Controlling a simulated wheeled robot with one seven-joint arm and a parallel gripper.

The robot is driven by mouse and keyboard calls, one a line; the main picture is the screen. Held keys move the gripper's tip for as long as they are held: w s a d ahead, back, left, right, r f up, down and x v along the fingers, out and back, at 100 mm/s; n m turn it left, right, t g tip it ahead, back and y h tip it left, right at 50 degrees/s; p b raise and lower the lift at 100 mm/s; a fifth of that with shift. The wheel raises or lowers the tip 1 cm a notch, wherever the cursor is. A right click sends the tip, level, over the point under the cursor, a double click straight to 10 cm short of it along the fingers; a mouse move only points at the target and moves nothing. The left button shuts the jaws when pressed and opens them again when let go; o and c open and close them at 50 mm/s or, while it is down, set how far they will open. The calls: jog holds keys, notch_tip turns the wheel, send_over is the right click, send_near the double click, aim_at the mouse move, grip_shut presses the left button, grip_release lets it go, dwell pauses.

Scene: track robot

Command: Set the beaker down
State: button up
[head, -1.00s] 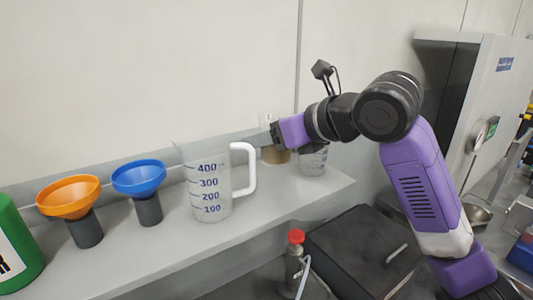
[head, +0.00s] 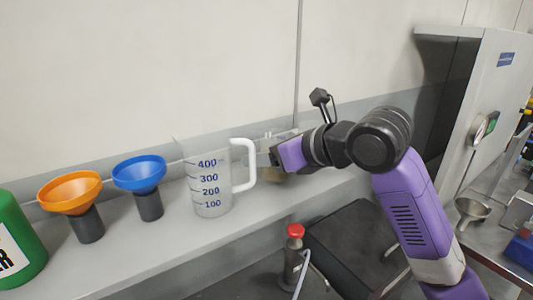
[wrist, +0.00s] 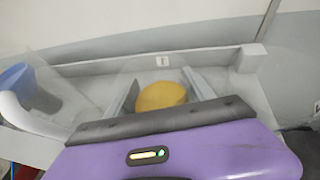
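A small clear beaker with amber liquid (wrist: 161,96) is between the two fingers of my gripper (wrist: 161,90) in the wrist view. One grey finger lies along each side of the liquid, and the gripper looks shut on the beaker. In the head view my gripper (head: 274,158) is low over the right part of the grey shelf (head: 150,250), just right of the large jug. The beaker's amber base shows partly below it, upright. I cannot tell whether the base touches the shelf.
A large clear measuring jug (head: 207,185) with a white handle stands close left of my gripper. Left of it stand a blue funnel (head: 139,172), an orange funnel (head: 70,190) and a green bottle (head: 18,240).

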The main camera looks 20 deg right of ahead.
jog(key=shift+r, duration=0.1)
jog(key=shift+r, duration=0.15)
jog(key=b+v, duration=0.3)
jog(key=v, duration=0.9)
dwell(0.4)
